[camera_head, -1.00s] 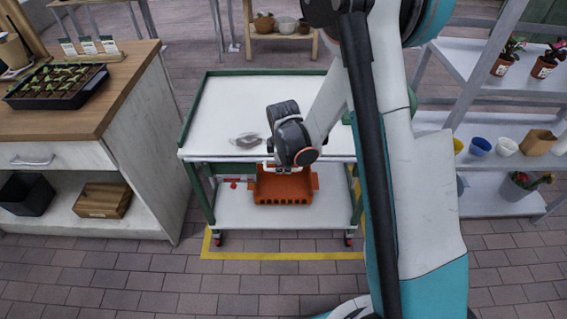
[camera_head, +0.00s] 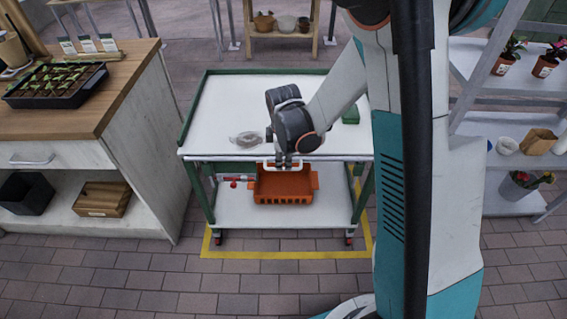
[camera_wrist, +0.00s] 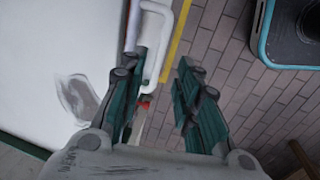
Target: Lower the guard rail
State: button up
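The cart (camera_head: 225,120) has a white top and green frame. A pale rail (camera_head: 225,157) runs along its front edge, and I cannot tell how high it stands. A white U-shaped handle (camera_wrist: 163,12) is at that edge; it also shows in the head view (camera_head: 268,164). My gripper (camera_wrist: 166,70) is open over the front edge and points down. The handle's near end is beside the left finger, toward the gap; contact is unclear. In the head view my gripper (camera_head: 283,160) is partly hidden by my wrist. A small red part (camera_head: 234,183) sits below the edge at left.
An orange crate (camera_head: 283,190) stands on the cart's lower shelf. A clear crumpled item (camera_head: 246,139) and a green object (camera_head: 351,116) lie on top. A wooden counter (camera_head: 100,60) stands left, a grey plant shelf (camera_head: 515,195) right. Yellow tape (camera_head: 240,254) marks the floor.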

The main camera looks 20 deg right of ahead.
notch_tip(320, 180, up, 7)
jog(key=s, duration=0.1)
jog(key=shift+a+f, duration=0.15)
jog(key=shift+s, duration=0.1)
dwell(0.4)
jog(key=s+r+m+t, duration=0.2)
jog(key=s+r+m, duration=0.5)
jog(key=s, duration=0.3)
jog(key=s+r+m+t, duration=0.3)
jog(key=s+r+m, duration=0.4)
jog(key=s, duration=0.3)
jog(key=shift+s+d+r+m+y, duration=0.2)
jog(key=shift+d+r+m+y, duration=0.15)
jog(key=shift+r, duration=0.35)
